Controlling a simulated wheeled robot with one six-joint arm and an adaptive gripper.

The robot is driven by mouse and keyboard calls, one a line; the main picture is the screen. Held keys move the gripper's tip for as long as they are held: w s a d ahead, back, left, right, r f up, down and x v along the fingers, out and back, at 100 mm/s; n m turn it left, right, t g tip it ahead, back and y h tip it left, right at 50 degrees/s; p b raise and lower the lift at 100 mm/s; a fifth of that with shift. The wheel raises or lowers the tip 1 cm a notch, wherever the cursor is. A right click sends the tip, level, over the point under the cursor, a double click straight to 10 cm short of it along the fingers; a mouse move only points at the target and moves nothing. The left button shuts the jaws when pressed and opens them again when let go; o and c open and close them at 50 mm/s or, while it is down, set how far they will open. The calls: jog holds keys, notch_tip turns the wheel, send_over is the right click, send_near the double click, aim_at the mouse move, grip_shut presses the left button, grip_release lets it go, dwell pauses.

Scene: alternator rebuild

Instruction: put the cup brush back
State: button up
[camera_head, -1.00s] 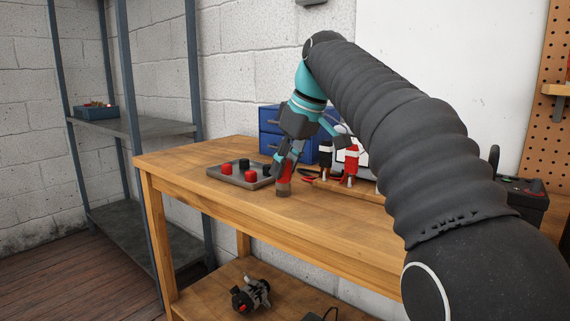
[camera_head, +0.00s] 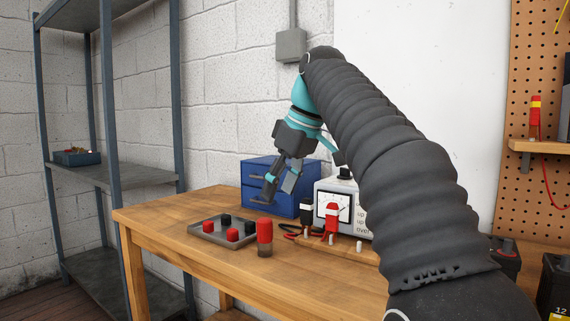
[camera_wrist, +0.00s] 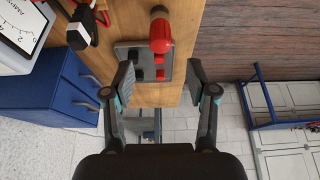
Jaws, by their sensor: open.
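The cup brush (camera_head: 264,232), with a red handle and a brownish-grey lower end, stands upright on the wooden bench, just right of a grey tray (camera_head: 202,236). The wrist view also shows the brush (camera_wrist: 160,32), seen from above beside the tray (camera_wrist: 120,52). My gripper (camera_head: 279,192) is open and empty. It is in the air above the brush and tray, apart from both. In the wrist view its two fingers (camera_wrist: 161,86) are spread wide with nothing between them.
Red and black knobs sit in the tray. A blue drawer cabinet (camera_head: 257,172) stands behind. A meter box (camera_head: 334,190) and red and black clamps (camera_head: 331,214) are to the right. The bench front (camera_head: 205,272) is clear. A metal shelf (camera_head: 115,176) stands at left.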

jog(key=shift+v, duration=1.55)
